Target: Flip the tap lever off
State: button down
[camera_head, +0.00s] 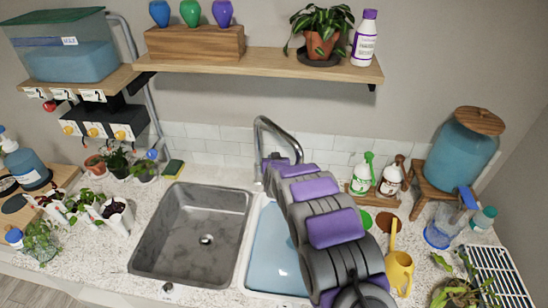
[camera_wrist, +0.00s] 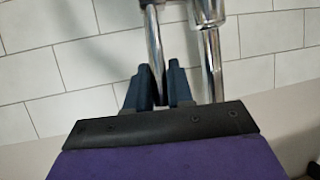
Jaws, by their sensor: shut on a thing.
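The chrome tap (camera_head: 283,128) rises behind the sinks in the head view, with its spout arched over toward the front. The wrist view shows its chrome body (camera_wrist: 212,62) close up, just right of my fingers. My gripper (camera_wrist: 162,88) has two dark blue fingers, shut on a thin chrome bar, the tap lever (camera_wrist: 153,45), which passes down between them. In the head view my arm reaches from the front right up to the tap's base, and it hides the fingers and the lever.
A grey sink basin (camera_head: 163,238) is left of my arm, and a blue-filled basin (camera_head: 273,257) lies partly under it. A yellow watering can (camera_head: 399,270) and spray bottles (camera_head: 362,172) stand close on the right. A wooden shelf (camera_head: 262,65) hangs above. White wall tiles (camera_wrist: 85,60) are behind the tap.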

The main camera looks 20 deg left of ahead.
jog(key=shift+f, duration=0.1)
jog(key=c, duration=1.1)
grip_release()
jog(key=shift+a, duration=0.2)
jog(key=shift+d, duration=0.1)
jog(key=shift+s+d+r, duration=0.15)
jog(key=shift+s+r, duration=0.05)
jog(key=v, duration=1.6)
jog(key=shift+s+p, duration=0.35)
jog(key=shift+p, duration=0.05)
